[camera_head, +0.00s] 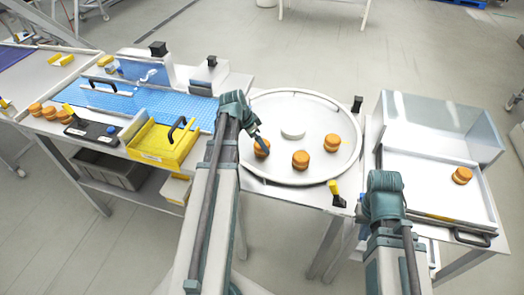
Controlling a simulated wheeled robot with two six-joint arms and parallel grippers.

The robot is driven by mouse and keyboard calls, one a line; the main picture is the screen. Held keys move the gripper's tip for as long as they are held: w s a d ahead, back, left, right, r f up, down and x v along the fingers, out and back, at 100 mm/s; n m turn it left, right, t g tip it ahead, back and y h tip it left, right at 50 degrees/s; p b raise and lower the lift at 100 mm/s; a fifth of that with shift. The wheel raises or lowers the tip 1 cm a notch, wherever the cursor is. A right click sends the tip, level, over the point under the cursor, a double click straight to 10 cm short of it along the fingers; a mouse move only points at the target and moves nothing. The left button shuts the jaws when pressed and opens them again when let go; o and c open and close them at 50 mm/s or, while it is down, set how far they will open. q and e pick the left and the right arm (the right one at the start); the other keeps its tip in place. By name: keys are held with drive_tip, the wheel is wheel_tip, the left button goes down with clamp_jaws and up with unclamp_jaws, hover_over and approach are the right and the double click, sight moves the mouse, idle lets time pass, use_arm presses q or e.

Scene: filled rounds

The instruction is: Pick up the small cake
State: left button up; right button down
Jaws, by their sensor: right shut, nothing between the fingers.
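A small round orange-brown cake (301,160) stands on the round white tray in the middle. Another small cake (331,144) is to its right, and a third (262,149) is to its left. My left gripper (258,138) is at the left side of the round tray, close to the left cake; its fingers are small and dark, and contact is unclear. My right gripper (385,190) is at the right, in front of the gap between the tables, apart from the cakes. It is shut and empty; its fingertips are mostly hidden by the arm.
A clear bin (435,115) and a tray (425,205) with one cake (462,175) are at right. A yellow box (150,155), blue mat (185,106) and more cakes (50,112) are at left.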

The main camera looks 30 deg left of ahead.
use_arm(q)
drive_tip(key=b+x, duration=0.2)
drive_tip(key=x, duration=0.1)
drive_tip(key=shift+w+f, duration=0.1)
drive_tip(key=shift+f, duration=0.15)
use_arm(e)
wheel_tip(320, 180, down, 3)
drive_tip(key=shift+f, duration=0.1)
use_arm(q)
drive_tip(key=shift+r, duration=0.1)
drive_tip(key=c, duration=0.8)
drive_tip(key=shift+o, duration=0.2)
wheel_tip(320, 180, up, 10)
drive_tip(key=p, duration=1)
wheel_tip(320, 180, down, 2)
drive_tip(key=shift+b, duration=1.1)
drive_tip(key=shift+r, duration=0.1)
drive_tip(key=shift+d, duration=0.1)
use_arm(e)
wheel_tip(320, 180, up, 8)
drive_tip(key=shift+r, duration=0.2)
